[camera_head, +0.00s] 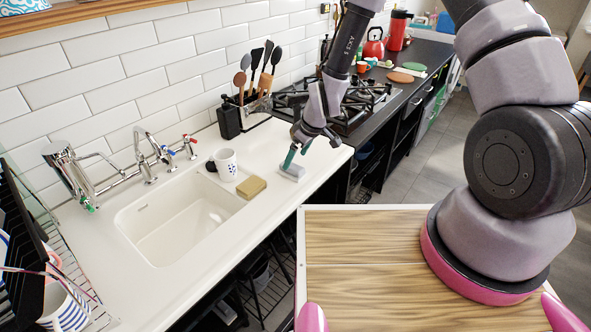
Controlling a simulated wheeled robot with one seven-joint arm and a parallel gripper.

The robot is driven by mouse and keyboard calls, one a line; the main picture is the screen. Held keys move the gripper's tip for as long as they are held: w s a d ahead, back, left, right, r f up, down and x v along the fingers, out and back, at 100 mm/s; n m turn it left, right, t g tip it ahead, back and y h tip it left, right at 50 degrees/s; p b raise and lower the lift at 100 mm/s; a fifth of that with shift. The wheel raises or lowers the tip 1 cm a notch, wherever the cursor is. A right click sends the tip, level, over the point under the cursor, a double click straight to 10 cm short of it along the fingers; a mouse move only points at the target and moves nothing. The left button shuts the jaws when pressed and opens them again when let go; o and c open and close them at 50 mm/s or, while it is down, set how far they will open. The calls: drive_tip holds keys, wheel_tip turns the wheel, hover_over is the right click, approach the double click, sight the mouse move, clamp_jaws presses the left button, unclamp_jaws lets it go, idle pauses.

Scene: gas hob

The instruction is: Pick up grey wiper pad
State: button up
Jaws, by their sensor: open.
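The grey wiper pad (294,172) is a small light grey block lying on the white counter, right of the sink and near the counter's front edge. My gripper (297,155) hangs just above and behind it, pointing down, with teal fingertips. The gripper is open, with one fingertip close over the pad's left part and the other to the right. I cannot tell whether a fingertip touches the pad.
A tan sponge (251,187) lies left of the pad, by the sink (178,222). A white mug (226,163) stands behind the sponge. The utensil holder (254,105) and gas hob (350,104) are farther back. Counter between pad and sponge is clear.

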sight(292, 166)
drive_tip(key=x, duration=0.5)
drive_tip(key=shift+f, duration=0.15)
drive_tip(key=c, duration=1.4)
wheel_tip(292, 166, up, 10)
drive_tip(key=shift+d, duration=0.1)
